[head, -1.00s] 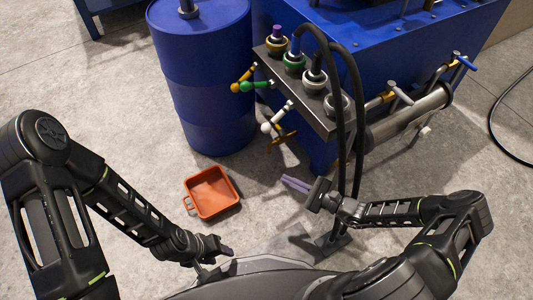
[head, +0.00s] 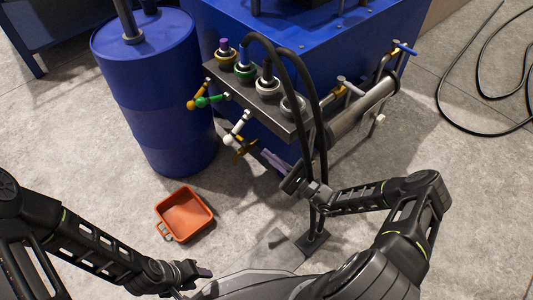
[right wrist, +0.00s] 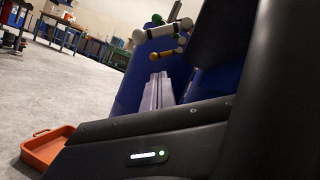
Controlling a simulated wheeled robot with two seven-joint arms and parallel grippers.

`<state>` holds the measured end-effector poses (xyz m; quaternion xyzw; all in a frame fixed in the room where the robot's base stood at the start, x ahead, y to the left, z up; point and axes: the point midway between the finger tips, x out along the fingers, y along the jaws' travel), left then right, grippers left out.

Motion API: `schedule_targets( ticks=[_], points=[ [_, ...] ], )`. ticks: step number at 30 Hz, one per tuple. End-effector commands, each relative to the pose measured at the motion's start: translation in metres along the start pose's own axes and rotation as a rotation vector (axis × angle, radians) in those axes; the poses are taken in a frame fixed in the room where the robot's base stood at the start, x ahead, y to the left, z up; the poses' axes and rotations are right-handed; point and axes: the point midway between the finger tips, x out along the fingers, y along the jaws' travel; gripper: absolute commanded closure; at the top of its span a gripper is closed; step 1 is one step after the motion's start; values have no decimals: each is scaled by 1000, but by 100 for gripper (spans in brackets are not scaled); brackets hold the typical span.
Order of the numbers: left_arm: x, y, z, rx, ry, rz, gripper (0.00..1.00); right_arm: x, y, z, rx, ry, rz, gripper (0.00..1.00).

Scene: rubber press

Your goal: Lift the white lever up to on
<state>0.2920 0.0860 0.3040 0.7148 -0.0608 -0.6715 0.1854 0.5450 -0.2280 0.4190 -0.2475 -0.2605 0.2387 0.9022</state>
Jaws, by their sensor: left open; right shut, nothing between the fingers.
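The white lever (head: 237,127) sticks out from the front of the dark valve panel (head: 262,108), slanting down to a ball end at lower left. In the right wrist view the white lever (right wrist: 160,31) shows beyond the fingertips. My right gripper (head: 266,156) is shut and empty, just below and right of the lever, beside a brass handle (head: 244,150); its closed fingers also show in the right wrist view (right wrist: 157,88). I see no contact with the lever. My left gripper (head: 203,271) is open and empty, low over the floor, far from the panel.
Black hoses (head: 318,125) hang close to my right gripper. A blue barrel (head: 155,95) stands left, an orange tray (head: 184,213) on the floor.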

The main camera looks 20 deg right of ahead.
Motion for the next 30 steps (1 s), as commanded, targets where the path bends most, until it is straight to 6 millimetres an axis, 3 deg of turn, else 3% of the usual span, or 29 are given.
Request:
schedule_targets(
  ticks=[13, 21, 30],
  points=[
    [14, -8, -4, -6, 10, -5, 55, 85, 2, 0, 1, -3, 2, 100],
    [11, -7, -4, -6, 9, -4, 55, 92, 0, 34, 1, 1, 2, 100],
    [11, -7, -4, -5, 9, -4, 55, 93, 0, 39, 1, 1, 1, 100]
  ],
)
